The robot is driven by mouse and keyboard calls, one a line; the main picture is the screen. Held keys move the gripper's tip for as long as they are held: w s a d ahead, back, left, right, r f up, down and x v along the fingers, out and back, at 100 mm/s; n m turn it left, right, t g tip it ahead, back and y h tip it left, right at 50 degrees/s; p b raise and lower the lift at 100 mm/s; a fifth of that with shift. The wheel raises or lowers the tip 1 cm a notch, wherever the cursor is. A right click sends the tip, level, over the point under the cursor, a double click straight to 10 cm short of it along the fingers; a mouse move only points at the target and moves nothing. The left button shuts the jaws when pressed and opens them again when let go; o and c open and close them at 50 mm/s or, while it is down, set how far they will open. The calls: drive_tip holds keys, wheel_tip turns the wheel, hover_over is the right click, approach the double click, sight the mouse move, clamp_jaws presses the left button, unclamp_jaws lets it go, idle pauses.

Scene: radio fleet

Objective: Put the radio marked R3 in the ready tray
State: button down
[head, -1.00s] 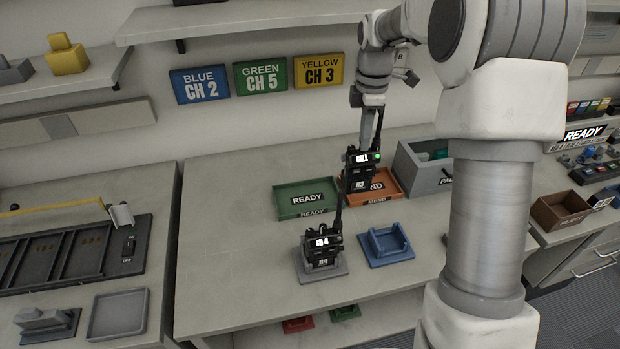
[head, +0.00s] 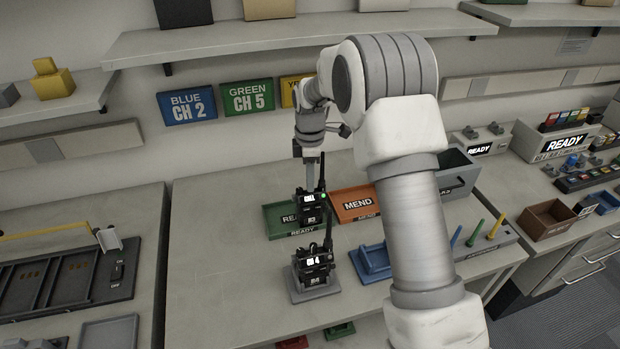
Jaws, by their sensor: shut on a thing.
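The radio marked R3 (head: 311,208) is black with a lit screen, a green light and an upright antenna. My gripper (head: 310,182) is shut on it and holds it upright. In the picture it overlaps the right part of the green ready tray (head: 275,218); I cannot tell exactly how high it is above the tray. The tray's visible left part is empty. Another black radio (head: 314,264), marked R4, stands on a grey base in front of the tray. My fingertips are hardly visible at this size.
The orange mend tray (head: 357,204) stands right of the ready tray. A blue cradle (head: 371,263) lies in front of it, partly hidden by my arm. A grey bin (head: 458,181) stands farther right. The table's left part is clear.

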drive_tip(key=c, duration=1.2)
unclamp_jaws()
drive_tip(key=shift+f, duration=0.1)
drive_tip(key=shift+c, duration=0.2)
drive_tip(key=o, duration=0.4)
